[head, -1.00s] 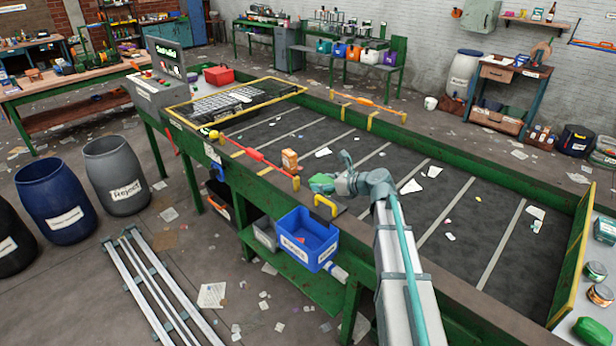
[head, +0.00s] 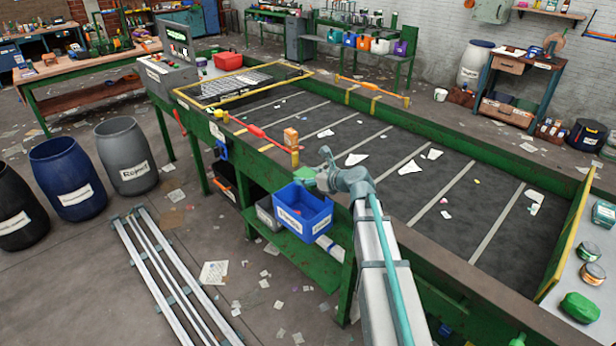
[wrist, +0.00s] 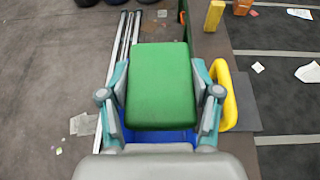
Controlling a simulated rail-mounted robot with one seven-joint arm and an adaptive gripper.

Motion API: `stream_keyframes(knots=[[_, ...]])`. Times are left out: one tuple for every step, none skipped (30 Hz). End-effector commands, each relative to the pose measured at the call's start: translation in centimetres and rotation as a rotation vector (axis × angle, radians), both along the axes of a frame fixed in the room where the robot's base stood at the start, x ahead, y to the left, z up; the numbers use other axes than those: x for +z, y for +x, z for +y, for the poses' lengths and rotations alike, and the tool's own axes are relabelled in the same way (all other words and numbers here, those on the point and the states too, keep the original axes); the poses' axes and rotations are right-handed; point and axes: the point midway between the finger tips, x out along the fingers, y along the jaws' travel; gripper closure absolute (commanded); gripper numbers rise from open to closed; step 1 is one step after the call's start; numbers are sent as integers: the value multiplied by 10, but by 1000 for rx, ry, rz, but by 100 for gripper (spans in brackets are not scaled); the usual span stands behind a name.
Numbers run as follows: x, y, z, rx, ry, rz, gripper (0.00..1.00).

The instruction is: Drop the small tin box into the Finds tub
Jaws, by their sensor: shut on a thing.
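A small green tin box (wrist: 160,85) is held between the two fingers of my gripper (wrist: 160,105) in the wrist view. In the head view the green box (head: 304,174) shows at the end of my gripper (head: 312,177), partly hidden by it. The blue tub (head: 318,226), with a label reading Finds, hangs at the near side of the belt frame. The box appears just above the tub's back edge in the head view. In the wrist view, blue of the tub (wrist: 160,136) shows below the box, which hides most of it.
A yellow handle (wrist: 232,95) stands close to the right of my gripper. A grey bin (head: 264,212) is left of the tub. Scraps lie on the belt (head: 400,190).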

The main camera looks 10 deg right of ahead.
Motion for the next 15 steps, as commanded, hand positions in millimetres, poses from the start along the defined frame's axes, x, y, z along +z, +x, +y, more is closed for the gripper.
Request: stream_keyframes(knots=[[-9,0,0,0,0,0,72],[-10,0,0,0,1,-1,72],[-12,0,0,0,1,-1,72],[-13,0,0,0,1,-1,72],[-14,0,0,0,1,-1,72],[-14,0,0,0,1,-1,72],[-14,0,0,0,1,-1,72],[-14,0,0,0,1,-1,72],[-14,0,0,0,1,-1,72],[-14,0,0,0,1,-1,72],[-14,0,0,0,1,-1,72],[-13,0,0,0,1,-1,72],[-13,0,0,0,1,-1,72],[-13,0,0,0,0,0,72],[-13,0,0,0,0,0,31]])
